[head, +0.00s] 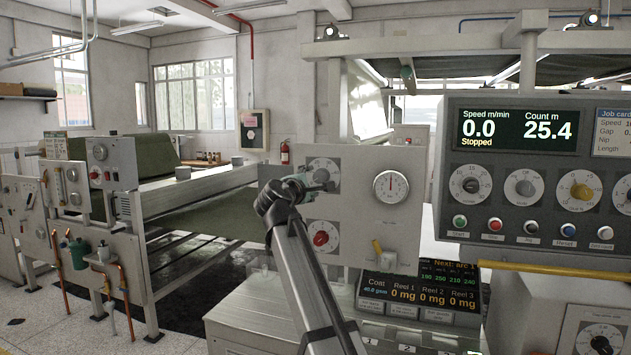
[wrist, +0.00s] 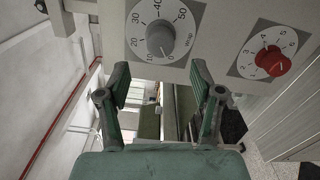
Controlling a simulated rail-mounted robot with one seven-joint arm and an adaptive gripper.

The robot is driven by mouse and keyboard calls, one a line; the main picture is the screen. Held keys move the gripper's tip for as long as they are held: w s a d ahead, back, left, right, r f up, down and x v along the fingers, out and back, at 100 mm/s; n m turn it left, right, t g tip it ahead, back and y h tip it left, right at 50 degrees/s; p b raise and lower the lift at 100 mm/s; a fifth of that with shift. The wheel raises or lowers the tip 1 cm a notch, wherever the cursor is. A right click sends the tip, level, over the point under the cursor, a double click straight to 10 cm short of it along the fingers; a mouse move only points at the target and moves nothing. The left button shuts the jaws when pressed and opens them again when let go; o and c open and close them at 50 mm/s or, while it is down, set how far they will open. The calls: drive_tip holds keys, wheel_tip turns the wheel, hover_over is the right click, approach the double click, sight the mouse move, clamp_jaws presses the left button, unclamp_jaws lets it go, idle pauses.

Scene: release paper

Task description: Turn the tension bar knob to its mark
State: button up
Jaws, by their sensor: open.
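A grey knob (wrist: 160,38) sits on a white dial marked 0 to 50, with a small word that looks like "Wrap". A red knob (wrist: 272,60) sits on a second dial marked about 1 to 6, to its right in the wrist view. In the head view the red knob (head: 320,239) is below the grey knob's dial (head: 326,166). I cannot tell for sure which is the tension bar knob. My gripper (wrist: 160,83) is open and empty, its fingertips just short of the grey knob. In the head view my gripper (head: 300,186) partly covers the upper dial.
A round gauge (head: 391,187) is on the same panel to the right. A control console (head: 535,170) with screens, knobs and buttons stands at the right. Another machine (head: 110,185) stands at the left.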

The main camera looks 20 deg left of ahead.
drive_tip(key=s, duration=0.3)
drive_tip(key=shift+s+d, duration=0.1)
drive_tip(key=shift+s, duration=0.05)
idle(0.3)
